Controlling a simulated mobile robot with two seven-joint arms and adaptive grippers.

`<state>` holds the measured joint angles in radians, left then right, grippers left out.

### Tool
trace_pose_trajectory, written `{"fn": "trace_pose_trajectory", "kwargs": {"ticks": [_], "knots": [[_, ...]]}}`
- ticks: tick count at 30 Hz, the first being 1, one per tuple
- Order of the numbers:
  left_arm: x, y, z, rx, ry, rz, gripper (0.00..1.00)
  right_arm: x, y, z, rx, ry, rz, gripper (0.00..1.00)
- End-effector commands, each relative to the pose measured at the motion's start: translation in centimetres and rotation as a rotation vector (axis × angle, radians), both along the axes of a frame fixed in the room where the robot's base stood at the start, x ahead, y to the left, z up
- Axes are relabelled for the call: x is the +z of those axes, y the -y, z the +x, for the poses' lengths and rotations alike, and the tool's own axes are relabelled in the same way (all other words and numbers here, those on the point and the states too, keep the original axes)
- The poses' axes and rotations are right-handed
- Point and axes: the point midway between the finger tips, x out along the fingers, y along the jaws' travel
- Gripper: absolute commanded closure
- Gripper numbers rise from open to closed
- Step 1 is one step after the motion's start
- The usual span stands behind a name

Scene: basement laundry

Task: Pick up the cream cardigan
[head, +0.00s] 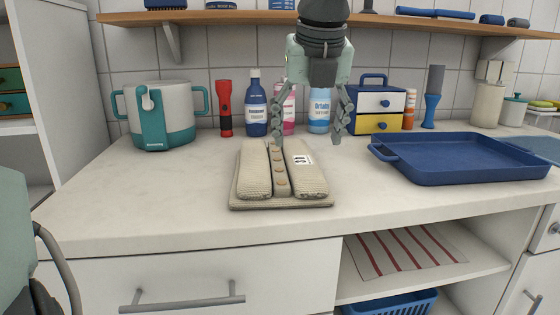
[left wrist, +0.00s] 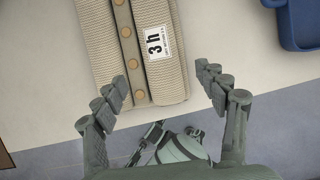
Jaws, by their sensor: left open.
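The folded cream cardigan (head: 255,172) lies flat on the light counter, with brown buttons down its middle and a white "3 h" label on its right side. It also shows in the left wrist view (left wrist: 104,45). My left gripper (head: 308,138) points down above the cardigan's far part, its fingers apart with nothing between them. In the left wrist view my left gripper (left wrist: 163,82) has one finger over the button strip and the other past the cardigan's right edge. I cannot tell how high the fingertips are. My right gripper is in neither view.
Close behind stand a red flashlight (head: 225,108), a blue bottle (head: 256,108), a light blue bottle (head: 320,109) and a small drawer box (head: 378,124). A teal-and-grey pot (head: 163,118) stands left, a blue tray (head: 462,158) right. The counter's front left is clear.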

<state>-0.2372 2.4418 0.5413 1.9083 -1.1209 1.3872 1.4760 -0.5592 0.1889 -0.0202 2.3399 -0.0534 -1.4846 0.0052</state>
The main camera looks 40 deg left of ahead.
Motion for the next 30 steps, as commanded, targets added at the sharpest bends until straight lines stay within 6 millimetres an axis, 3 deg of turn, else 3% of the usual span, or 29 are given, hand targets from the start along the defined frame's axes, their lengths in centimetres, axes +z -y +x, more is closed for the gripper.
{"fn": "trace_pose_trajectory", "kwargs": {"ticks": [9, 15, 25, 30], "knots": [[-3.7, -0.7, 0.8, 0.000, -0.006, -0.003, 0.28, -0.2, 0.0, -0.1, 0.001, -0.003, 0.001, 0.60], [-6.4, -1.2, 1.4, -0.001, -0.004, -0.002, 0.28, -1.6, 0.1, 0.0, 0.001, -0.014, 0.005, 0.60], [-7.1, -1.4, 1.7, 0.000, -0.001, -0.001, 0.28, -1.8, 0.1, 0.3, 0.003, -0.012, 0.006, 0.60], [-7.0, -1.4, 1.7, 0.000, -0.001, -0.001, 0.49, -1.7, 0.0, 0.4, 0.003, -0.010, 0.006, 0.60]]}}
